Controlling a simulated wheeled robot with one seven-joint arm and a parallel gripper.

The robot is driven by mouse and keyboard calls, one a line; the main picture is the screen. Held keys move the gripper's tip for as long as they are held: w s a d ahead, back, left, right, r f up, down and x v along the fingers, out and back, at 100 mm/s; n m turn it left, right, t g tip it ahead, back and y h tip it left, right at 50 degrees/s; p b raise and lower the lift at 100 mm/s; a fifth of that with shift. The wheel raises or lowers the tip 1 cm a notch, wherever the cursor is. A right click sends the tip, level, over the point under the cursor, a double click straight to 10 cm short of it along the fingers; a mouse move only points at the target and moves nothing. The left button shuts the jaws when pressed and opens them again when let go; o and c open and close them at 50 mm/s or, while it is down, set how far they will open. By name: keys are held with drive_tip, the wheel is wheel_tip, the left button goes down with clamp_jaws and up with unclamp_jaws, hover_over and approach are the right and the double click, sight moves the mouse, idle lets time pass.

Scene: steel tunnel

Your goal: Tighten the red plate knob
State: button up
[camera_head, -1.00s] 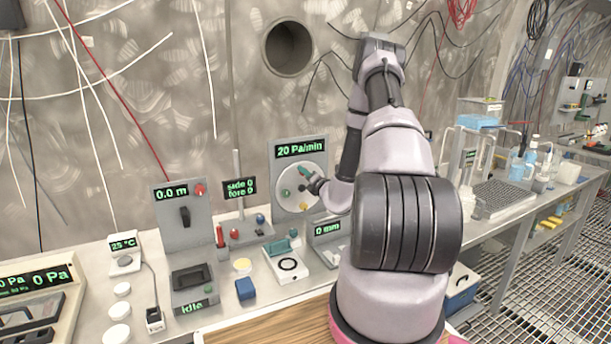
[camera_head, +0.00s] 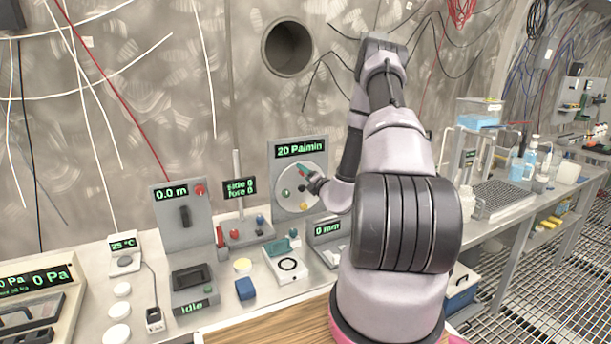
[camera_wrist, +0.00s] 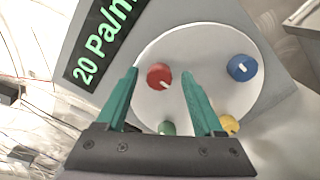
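The red knob (camera_wrist: 159,77) with a pale pointer line sits on a round white plate (camera_wrist: 208,52). In the wrist view it lies between and just beyond the tips of my gripper's two teal fingers. My gripper (camera_wrist: 158,76) is open, with a gap on both sides of the knob, and holds nothing. In the head view my gripper (camera_head: 303,172) is at the white plate (camera_head: 288,171), below a display reading 20 Pa/min. The fingers and my arm hide the red knob there.
A blue knob (camera_wrist: 242,68) is right of the red one. A yellow knob (camera_wrist: 230,125) and a green knob (camera_wrist: 167,128) sit lower, close to my fingers. The grey panel (camera_head: 276,145) stands upright on a crowded bench.

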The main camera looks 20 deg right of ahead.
drive_tip(key=s, duration=1)
drive_tip(key=shift+s+d, duration=0.2)
drive_tip(key=shift+s, duration=0.2)
